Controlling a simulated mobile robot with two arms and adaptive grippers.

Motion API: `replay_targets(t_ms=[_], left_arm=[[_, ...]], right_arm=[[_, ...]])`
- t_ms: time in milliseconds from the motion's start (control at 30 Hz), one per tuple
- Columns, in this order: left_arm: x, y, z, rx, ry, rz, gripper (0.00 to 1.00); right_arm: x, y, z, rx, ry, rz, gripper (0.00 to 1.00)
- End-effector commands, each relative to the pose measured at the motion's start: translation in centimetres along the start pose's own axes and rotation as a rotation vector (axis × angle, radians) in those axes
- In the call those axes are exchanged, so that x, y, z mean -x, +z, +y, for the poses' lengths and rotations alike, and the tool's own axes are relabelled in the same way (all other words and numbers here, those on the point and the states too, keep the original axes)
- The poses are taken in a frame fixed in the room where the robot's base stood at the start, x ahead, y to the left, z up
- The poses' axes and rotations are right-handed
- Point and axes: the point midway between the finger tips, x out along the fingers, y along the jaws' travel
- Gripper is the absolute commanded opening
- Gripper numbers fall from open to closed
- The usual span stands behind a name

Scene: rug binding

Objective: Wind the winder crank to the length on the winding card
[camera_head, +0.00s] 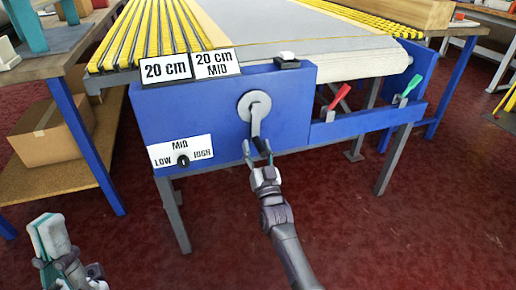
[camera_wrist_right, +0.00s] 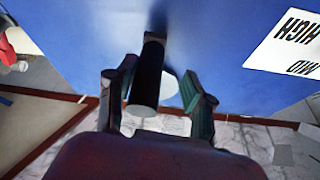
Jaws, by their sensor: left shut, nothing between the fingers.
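The winder crank (camera_head: 254,106) is a grey disc with an arm on the front of a blue housing (camera_head: 220,115). Its arm points down, and its dark handle (camera_wrist_right: 148,75) with a pale end sticks out towards the right wrist camera. My right gripper (camera_head: 257,151) is open just below the crank, its fingers on either side of the handle with gaps visible in the wrist view (camera_wrist_right: 160,90). Two white cards stand on the housing: "20 cm" (camera_head: 166,70) and "20 cm MID" (camera_head: 214,63). My left gripper (camera_head: 48,232) is shut and empty at the lower left, away from the winder.
A LOW-MID-HIGH dial (camera_head: 183,160) is on the housing's lower left. A red lever (camera_head: 340,97) and a green lever (camera_head: 411,86) stand at the right. A shelf with a cardboard box (camera_head: 47,130) is at left. The red floor in front is clear.

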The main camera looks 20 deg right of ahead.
Motion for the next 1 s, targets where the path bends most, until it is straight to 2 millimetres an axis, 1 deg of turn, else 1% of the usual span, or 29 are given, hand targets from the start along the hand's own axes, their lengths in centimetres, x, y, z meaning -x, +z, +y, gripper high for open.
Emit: replay_targets(t_ms=[200,267,333,467,600,733,800,900,1000], left_arm=[[0.0,0.0,0.0,0.001,0.0,0.0,0.0],[0.0,0.0,0.0,0.001,0.0,0.0,0.0],[0.0,0.0,0.0,0.001,0.0,0.0,0.0],[0.0,0.0,0.0,0.001,0.0,0.0,0.0],[0.0,0.0,0.0,0.001,0.0,0.0,0.0],[0.0,0.0,0.0,0.001,0.0,0.0,0.0],[0.0,0.0,0.0,0.001,0.0,0.0,0.0],[0.0,0.0,0.0,0.001,0.0,0.0,0.0],[0.0,0.0,0.0,0.001,0.0,0.0,0.0]], right_arm=[[0.1,0.0,0.1,0.001,0.001,0.0,0.52],[0.5,0.1,0.1,0.001,0.002,-0.001,0.52],[1.2,0.1,0.2,0.001,0.002,-0.001,0.52],[3.7,0.1,0.1,0.0,0.002,-0.003,0.52],[6.8,0.1,0.0,0.0,0.001,-0.003,0.52],[9.3,0.1,0.0,0.0,0.001,-0.003,0.52],[10.3,0.1,0.0,0.0,0.0,-0.003,0.52],[11.4,0.1,0.0,0.0,0.0,-0.001,0.52],[11.9,0.0,-0.1,-0.001,-0.001,0.0,0.52]])
